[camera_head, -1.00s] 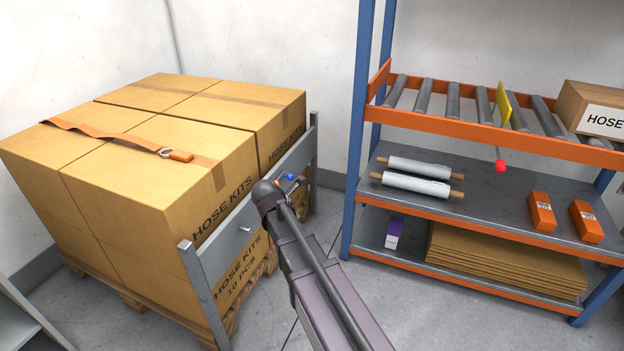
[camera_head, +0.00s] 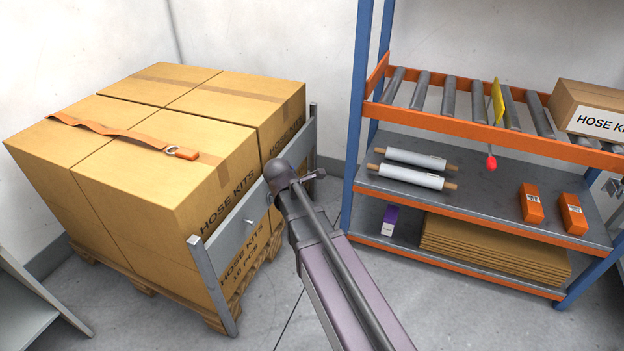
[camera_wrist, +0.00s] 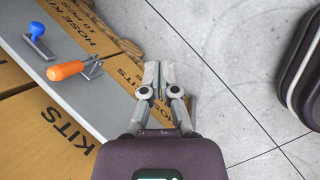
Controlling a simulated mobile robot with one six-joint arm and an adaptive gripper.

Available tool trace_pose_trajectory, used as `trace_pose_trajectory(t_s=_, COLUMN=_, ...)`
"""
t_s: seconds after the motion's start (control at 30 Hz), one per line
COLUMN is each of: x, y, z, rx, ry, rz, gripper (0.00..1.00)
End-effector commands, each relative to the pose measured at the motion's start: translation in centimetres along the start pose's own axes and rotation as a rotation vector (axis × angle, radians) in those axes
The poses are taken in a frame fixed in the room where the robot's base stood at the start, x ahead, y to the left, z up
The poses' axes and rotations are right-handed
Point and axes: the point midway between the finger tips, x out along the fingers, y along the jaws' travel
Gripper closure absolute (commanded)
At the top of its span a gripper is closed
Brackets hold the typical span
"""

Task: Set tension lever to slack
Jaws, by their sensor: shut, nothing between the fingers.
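A grey metal rail stands along the front of the pallet boxes (camera_head: 238,232); in the wrist view (camera_wrist: 88,107) it carries two levers. The other has a blue knob (camera_wrist: 37,30) on a metal arm. No label tells which is the tension lever. My gripper (camera_wrist: 158,76) is shut and empty, to the right of the orange handle in the wrist view and apart from it. In the head view my arm hides both levers and most of my gripper.
Hose-kit boxes (camera_head: 150,195) sit on a wooden pallet, with an orange strap and buckle (camera_head: 180,152) on top. A shelf rack (camera_head: 470,215) with rollers, white rolls and orange packs stands to the right. Bare floor (camera_head: 290,310) lies between pallet and rack.

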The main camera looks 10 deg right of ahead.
Motion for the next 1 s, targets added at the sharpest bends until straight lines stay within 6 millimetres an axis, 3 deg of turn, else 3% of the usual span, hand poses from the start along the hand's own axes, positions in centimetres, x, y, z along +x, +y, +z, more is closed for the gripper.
trace_pose_trajectory(t_s=1.0, x=-7.8, y=-2.5, z=4.0, rx=0.459, ry=0.085, rz=-0.101, gripper=1.00)
